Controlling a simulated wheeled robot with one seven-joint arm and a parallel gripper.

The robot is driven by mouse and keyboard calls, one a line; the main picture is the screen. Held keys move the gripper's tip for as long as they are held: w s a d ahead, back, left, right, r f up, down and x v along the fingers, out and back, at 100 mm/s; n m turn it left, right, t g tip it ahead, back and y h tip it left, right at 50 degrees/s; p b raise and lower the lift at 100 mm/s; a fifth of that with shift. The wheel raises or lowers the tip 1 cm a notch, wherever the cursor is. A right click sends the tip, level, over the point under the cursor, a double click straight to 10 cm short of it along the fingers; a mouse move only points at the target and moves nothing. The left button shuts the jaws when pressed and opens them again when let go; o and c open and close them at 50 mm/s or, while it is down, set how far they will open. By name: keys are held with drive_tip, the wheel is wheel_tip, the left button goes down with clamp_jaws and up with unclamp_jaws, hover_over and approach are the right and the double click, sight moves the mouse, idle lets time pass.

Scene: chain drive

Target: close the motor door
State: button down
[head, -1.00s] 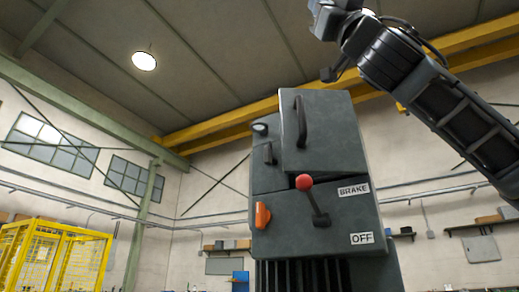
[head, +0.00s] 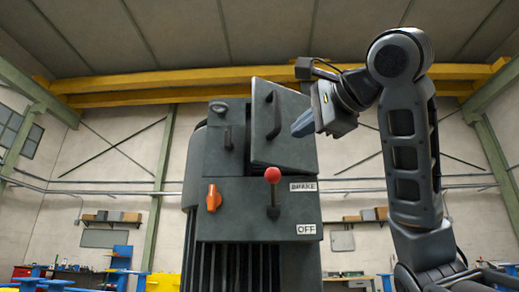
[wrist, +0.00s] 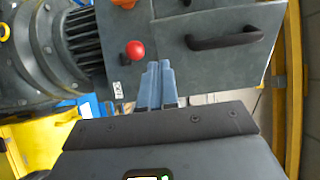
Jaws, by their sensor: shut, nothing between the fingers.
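The motor door (head: 295,140) is a dark grey panel with a black curved handle (head: 272,115), at the upper right of the motor housing (head: 225,155). It stands at an angle to the housing front, partly open. My gripper (head: 300,126) is at the door's right side, its blue-grey fingers pointing left toward it. In the wrist view the shut, empty fingers (wrist: 158,66) lie between the red-knobbed lever and the door's handle (wrist: 225,39). I cannot tell whether the fingertips touch the door (wrist: 215,65).
A red-knobbed brake lever (head: 272,176) stands out below the door, beside BRAKE and OFF labels. Shelves line the far wall.

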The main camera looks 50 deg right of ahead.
sight(259, 156)
drive_tip(key=p+x, duration=0.3)
drive_tip(key=x, duration=0.9)
drive_tip(key=shift+w+d+p, duration=0.15)
drive_tip(key=shift+w+p, duration=0.05)
drive_tip(key=shift+p, duration=0.15)
drive_tip(key=shift+w+d+f, duration=0.1)
drive_tip(key=shift+w+d, duration=0.05)
drive_tip(key=shift+w, duration=0.3)
drive_tip(key=shift+w, duration=0.25)
